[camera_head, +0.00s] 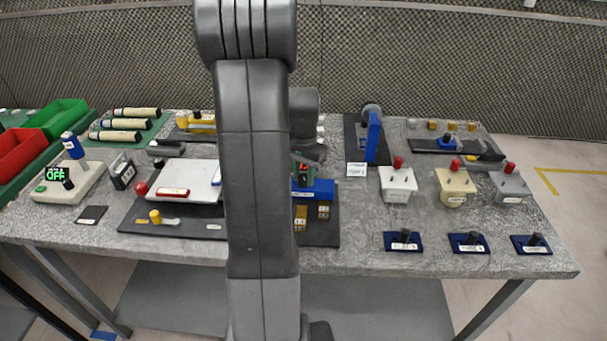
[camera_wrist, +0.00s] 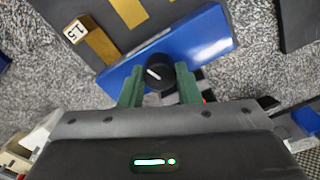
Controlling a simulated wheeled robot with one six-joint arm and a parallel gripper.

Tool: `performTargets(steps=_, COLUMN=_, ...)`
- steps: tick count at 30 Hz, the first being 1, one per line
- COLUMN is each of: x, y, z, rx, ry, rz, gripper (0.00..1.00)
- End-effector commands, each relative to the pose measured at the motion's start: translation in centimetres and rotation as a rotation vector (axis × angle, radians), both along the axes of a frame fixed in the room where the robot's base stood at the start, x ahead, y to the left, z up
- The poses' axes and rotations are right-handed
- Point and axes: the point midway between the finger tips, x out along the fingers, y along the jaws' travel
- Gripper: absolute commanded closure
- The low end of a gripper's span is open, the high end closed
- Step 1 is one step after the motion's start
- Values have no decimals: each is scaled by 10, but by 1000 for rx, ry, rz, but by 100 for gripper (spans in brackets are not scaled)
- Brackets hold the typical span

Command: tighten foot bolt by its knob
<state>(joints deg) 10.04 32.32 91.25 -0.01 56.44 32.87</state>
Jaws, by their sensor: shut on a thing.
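A round black knob (camera_wrist: 158,76) with a white pointer line sits at the edge of a long blue body (camera_wrist: 208,38) in the wrist view. My gripper (camera_wrist: 160,82) has its two green fingers on either side of the knob, shut on it. The pointer line slants from upper left to lower right. The bolt below the knob is hidden. In the head view the blue body (camera_head: 322,188) stands just right of my arm, which hides part of it.
Small weight blocks (camera_head: 301,212) lie on the dark mat in front of the blue body; one marked 15 (camera_wrist: 90,40) shows in the wrist view. A white plate (camera_head: 182,180) lies left of my arm. Switch boxes (camera_head: 398,183) stand to the right.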

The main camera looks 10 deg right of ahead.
Motion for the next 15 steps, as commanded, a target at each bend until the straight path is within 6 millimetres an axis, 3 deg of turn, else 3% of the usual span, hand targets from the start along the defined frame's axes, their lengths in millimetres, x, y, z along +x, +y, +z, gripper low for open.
performTargets(steps=15, x=0, y=0, z=0, rx=0, ry=0, rz=-276, gripper=93)
